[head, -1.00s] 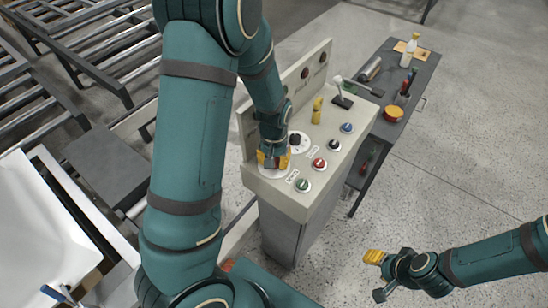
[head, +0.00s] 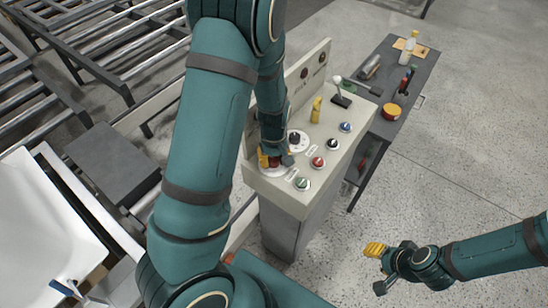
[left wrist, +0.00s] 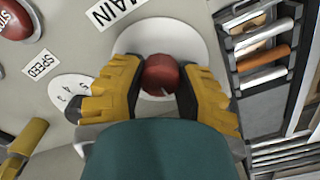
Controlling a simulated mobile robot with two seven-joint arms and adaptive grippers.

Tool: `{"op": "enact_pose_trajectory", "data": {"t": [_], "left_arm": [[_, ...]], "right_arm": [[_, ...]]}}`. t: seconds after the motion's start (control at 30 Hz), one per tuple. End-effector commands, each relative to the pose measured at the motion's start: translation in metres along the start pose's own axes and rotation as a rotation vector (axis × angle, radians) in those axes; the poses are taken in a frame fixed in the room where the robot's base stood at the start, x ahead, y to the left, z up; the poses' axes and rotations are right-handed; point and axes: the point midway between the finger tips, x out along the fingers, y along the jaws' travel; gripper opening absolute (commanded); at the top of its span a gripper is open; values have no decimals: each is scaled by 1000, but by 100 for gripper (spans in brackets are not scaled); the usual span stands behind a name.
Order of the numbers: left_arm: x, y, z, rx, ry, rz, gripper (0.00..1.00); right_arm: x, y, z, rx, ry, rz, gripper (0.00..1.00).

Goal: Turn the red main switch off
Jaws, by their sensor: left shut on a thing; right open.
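The red main switch (left wrist: 161,76) is a round red knob on a white disc (left wrist: 186,38), beside a "MAIN" label (left wrist: 114,12). In the head view a little of the red knob (head: 274,162) shows at the near left corner of the control panel (head: 268,184). My left gripper (left wrist: 162,82) is shut on the knob, with one yellow finger on each side. A short pale mark shows on the knob, pointing toward the gripper's palm. My right gripper (head: 376,268) is open and empty, low at the right, away from the panel.
A numbered speed dial (head: 297,141) is close behind my left gripper. Red (head: 318,162), green (head: 302,184), black (head: 333,145) and blue (head: 345,127) controls, a yellow handle (head: 316,109) and a lever (head: 340,92) share the panel. A dark tool bench (head: 398,70) stands beyond.

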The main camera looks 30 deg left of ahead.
Motion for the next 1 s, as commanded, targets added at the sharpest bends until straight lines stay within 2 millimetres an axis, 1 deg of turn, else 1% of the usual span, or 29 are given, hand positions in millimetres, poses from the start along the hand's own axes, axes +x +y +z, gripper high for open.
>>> {"op": "enact_pose_trajectory", "data": {"t": [0.03,0.37,0.4,0.47,0.5,0.83,0.93,1.0], "left_arm": [[2,-1,3,-3,-8,-5,0],[2,-1,3,-5,-9,-6,0],[2,-1,3,-4,-9,-6,43],[2,-1,3,-4,-8,-5,64],[2,-1,3,-4,-8,-4,68],[-2,0,1,-3,-2,-1,68],[-10,1,1,-2,-1,1,68],[-21,1,0,-2,0,2,68]], "right_arm": [[0,0,0,0,0,0,47],[0,0,0,0,0,0,47],[0,0,0,1,0,0,47],[0,0,0,1,0,0,47],[0,0,0,1,0,0,47],[0,0,0,1,0,0,47],[0,0,0,1,0,0,47],[0,0,0,1,0,0,47]]}}
